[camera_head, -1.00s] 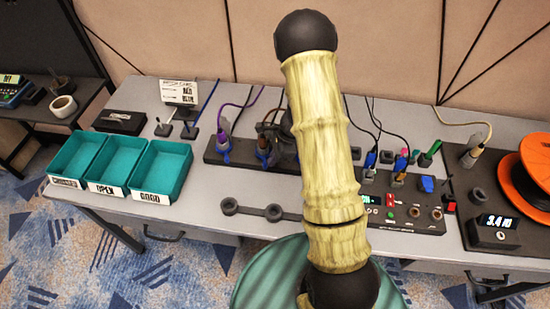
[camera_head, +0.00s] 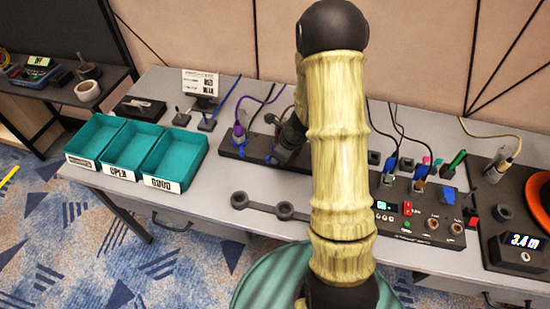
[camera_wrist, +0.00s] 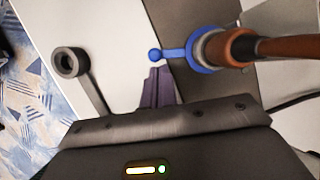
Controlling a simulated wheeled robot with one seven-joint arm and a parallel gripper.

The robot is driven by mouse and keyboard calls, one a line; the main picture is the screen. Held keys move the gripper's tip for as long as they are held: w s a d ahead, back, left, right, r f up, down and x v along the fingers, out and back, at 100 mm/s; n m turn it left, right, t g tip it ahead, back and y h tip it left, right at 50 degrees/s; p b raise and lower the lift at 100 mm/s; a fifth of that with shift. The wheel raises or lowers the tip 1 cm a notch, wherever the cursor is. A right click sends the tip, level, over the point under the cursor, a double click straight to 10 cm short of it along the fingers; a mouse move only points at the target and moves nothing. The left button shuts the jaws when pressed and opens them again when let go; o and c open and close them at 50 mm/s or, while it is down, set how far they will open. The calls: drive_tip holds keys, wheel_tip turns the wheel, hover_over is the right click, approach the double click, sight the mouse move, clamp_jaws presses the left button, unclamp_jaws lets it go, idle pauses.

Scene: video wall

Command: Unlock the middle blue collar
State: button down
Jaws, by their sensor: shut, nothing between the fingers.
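In the wrist view a blue collar (camera_wrist: 202,51) sits around the base of an orange-brown plug (camera_wrist: 232,46). Its blue lever with a ball end (camera_wrist: 155,56) points left, over the edge of a dark strip. My gripper (camera_wrist: 157,72) is shut and empty, its tips just below the ball; I cannot tell whether they touch. In the head view my gripper (camera_head: 277,158) is down at the strip (camera_head: 232,147) and covers most of this plug. Another blue collar (camera_head: 239,131) with a purple cable stands to its left. My arm hides the strip's right part.
Three teal bins (camera_head: 176,160) stand on the left of the bench. A round-ended dark holder (camera_head: 262,206) lies before the strip. A control box (camera_head: 415,218) and an orange reel (camera_head: 537,195) are at right.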

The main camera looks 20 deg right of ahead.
drive_tip(key=shift+d, duration=0.1)
drive_tip(key=shift+w+d+p, duration=0.25)
drive_tip(key=shift+d+p, duration=0.05)
drive_tip(key=shift+d, duration=0.3)
drive_tip(key=p+v, duration=0.8)
drive_tip(key=v, duration=0.2)
idle(0.6)
